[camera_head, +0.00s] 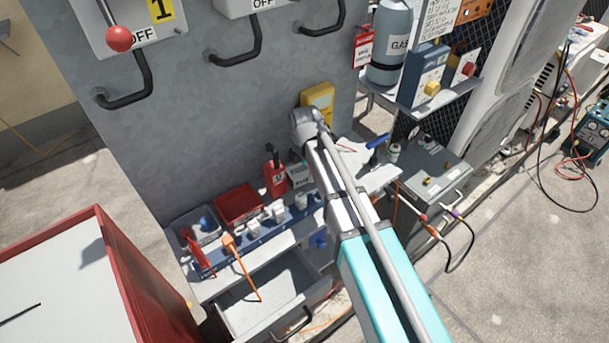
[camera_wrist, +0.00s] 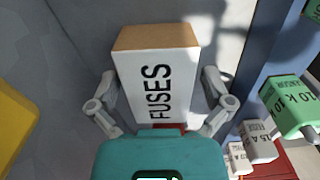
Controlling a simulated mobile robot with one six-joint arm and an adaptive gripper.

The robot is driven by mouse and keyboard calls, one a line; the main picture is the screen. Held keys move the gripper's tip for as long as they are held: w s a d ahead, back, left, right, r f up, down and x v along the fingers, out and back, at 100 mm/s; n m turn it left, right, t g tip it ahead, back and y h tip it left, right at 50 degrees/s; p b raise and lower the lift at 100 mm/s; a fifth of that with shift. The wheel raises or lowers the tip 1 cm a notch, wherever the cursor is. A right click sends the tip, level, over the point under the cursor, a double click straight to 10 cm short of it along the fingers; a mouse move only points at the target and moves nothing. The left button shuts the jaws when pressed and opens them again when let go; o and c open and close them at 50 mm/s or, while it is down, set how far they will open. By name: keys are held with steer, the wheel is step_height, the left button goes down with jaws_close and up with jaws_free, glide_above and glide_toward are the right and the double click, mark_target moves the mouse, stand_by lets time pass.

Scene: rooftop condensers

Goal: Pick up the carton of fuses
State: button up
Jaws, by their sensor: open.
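The carton of fuses (camera_wrist: 158,78), a white box with a brown top and black "FUSES" lettering, stands upright against a grey surface in the wrist view. My gripper (camera_wrist: 158,94) is open, with one finger beside the carton's left side and one beside its right. I cannot tell whether either finger touches it. The teal gripper body covers the carton's lower end. In the head view, my arm's end is at the cabinet's back wall, and I cannot make out the carton there.
A yellow object (camera_head: 318,97) is close by. To the wrist view's right are a green-labelled box (camera_wrist: 288,105) and small white boxes (camera_wrist: 258,142). A red bin (camera_head: 238,204), a blue rail of sockets (camera_head: 255,235) and an open drawer (camera_head: 270,300) are below. A gas cylinder (camera_head: 388,45) stands right.

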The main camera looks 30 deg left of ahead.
mark_target(307, 170)
steer(key=c, duration=1)
steer(key=shift+r, duration=0.2)
steer(key=shift+s+d+r+p, duration=0.2)
steer(key=shift+r+p, duration=0.2)
steer(key=shift+p, duration=0.15)
step_height(307, 170, up, 11)
steer(key=p, duration=1.1)
steer(key=s+d, duration=0.4)
steer(key=d, duration=0.4)
steer(key=s+d, duration=0.4)
steer(key=d, duration=0.5)
steer(key=shift+s+d+f+b, duration=0.2)
steer(key=shift+s+f+b, duration=0.1)
steer(key=shift+s+f, duration=0.1)
